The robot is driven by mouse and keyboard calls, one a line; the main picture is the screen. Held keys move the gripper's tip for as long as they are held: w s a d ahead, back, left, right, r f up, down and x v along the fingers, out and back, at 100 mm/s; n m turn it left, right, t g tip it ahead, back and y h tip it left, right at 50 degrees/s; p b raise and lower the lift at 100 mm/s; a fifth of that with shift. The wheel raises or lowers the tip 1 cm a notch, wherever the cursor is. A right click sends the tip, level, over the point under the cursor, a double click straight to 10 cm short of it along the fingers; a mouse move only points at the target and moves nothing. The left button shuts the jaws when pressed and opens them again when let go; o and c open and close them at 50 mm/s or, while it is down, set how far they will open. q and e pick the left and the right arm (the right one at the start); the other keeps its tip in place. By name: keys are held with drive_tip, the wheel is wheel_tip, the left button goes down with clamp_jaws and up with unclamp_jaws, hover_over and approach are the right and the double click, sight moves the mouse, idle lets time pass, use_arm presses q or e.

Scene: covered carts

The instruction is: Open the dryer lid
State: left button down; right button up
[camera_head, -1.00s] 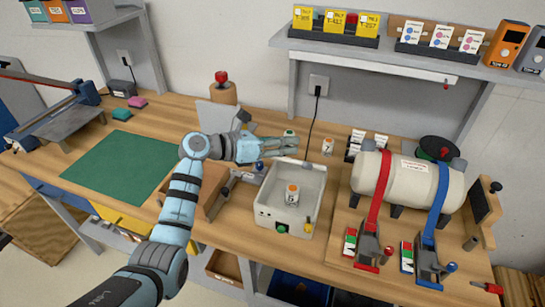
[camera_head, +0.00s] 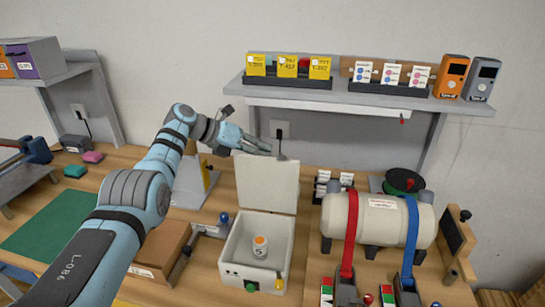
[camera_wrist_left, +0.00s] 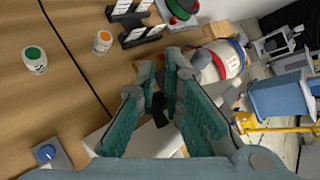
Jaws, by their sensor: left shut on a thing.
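The dryer (camera_head: 232,262) is a white open-topped box on the bench, with a green button and a yellow part at its front. Its white lid (camera_head: 267,184) stands raised, nearly upright, at the box's back edge. An orange-capped white vial (camera_head: 260,246) stands inside the box. My left gripper (camera_head: 268,149) is at the lid's top edge, shut on the lid. In the left wrist view, the teal-padded fingers (camera_wrist_left: 160,80) stand on either side of a dark part, and a white surface (camera_wrist_left: 150,142) shows below. The exact grip is partly hidden. My right gripper is out of view.
A white tank (camera_head: 380,220) with red and blue straps stands right of the dryer. A brown box (camera_head: 160,245) is at its left. A shelf (camera_head: 340,100) with yellow cards overhangs the back. The wrist view shows green-capped (camera_wrist_left: 35,60) and orange-capped (camera_wrist_left: 102,42) vials on the bench.

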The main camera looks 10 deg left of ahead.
use_arm(q)
drive_tip(key=c, duration=2.3)
unclamp_jaws()
wheel_tip(320, 180, down, 2)
drive_tip(key=shift+f, duration=0.1)
drive_tip(key=o, duration=0.6)
drive_tip(key=shift+s, duration=0.25)
drive_tip(key=shift+o, duration=1.2)
drive_tip(key=shift+s+a, duration=0.1)
drive_tip(key=shift+a, duration=0.2)
drive_tip(key=shift+w+a+f, duration=0.1)
drive_tip(key=shift+w+a, duration=0.1)
drive_tip(key=shift+a, duration=0.1)
drive_tip(key=shift+d, duration=0.25)
drive_tip(key=shift+w, duration=0.1)
